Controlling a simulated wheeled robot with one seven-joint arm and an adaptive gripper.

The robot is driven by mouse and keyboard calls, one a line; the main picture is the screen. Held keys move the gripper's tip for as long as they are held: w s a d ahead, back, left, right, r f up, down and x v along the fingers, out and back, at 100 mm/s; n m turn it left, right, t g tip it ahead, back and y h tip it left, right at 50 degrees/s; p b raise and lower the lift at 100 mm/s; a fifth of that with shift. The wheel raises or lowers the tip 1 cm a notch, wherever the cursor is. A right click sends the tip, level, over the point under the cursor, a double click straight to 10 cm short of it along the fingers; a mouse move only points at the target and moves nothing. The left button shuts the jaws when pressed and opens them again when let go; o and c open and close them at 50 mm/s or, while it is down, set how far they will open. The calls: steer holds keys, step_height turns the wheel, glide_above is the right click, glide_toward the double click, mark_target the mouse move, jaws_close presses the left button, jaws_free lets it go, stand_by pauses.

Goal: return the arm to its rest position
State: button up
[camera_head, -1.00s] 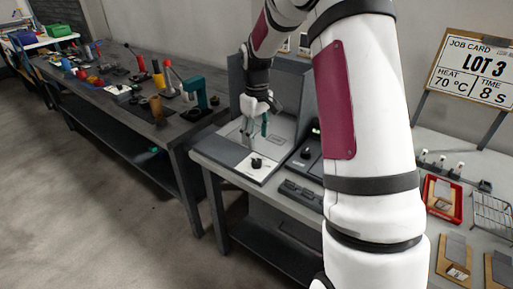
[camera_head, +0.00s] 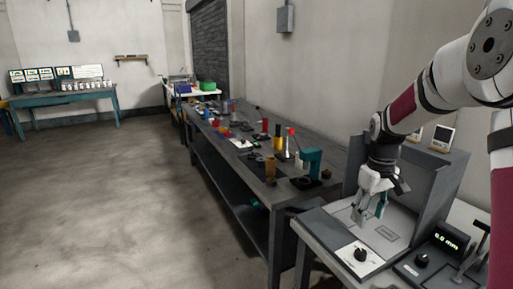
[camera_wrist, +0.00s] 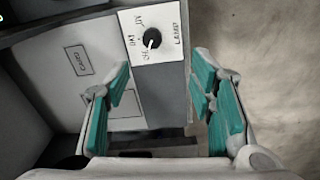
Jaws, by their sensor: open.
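My gripper (camera_head: 370,211) hangs from my white arm above the grey station with the upright back panel at the right of the head view. Its teal-padded fingers point down and are apart, with nothing between them. In the wrist view my gripper (camera_wrist: 160,100) also shows open and empty, over the station's edge. The white knob plate (camera_wrist: 152,33) with a black dial lies beyond the fingertips there. In the head view the black dial (camera_head: 360,254) sits at the station's front.
A long dark workbench (camera_head: 290,190) with several tools and coloured parts stands left of the station. A teal press (camera_head: 312,164) is at its near end. A display (camera_head: 452,238) reading 0.0 mm is at the right. Open concrete floor (camera_head: 120,200) lies to the left.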

steer(key=s+a+r+m+t+p, duration=0.1)
steer(key=s+a+r, duration=0.4)
steer(key=s+r, duration=0.25)
steer(key=s+a+r+t+p, duration=0.1)
steer(key=s+a+r, duration=0.3)
steer(key=s+r, duration=0.35)
steer(key=s+a+m+t, duration=0.1)
steer(key=s+a, duration=0.1)
steer(key=s, duration=0.6)
steer(key=s+a+t+p, duration=0.1)
steer(key=s+a, duration=0.2)
steer(key=s, duration=0.6)
steer(key=shift+a+m+p, duration=0.25)
steer(key=shift+m+p, duration=0.05)
steer(key=shift+m, duration=0.1)
steer(key=shift+r, duration=0.1)
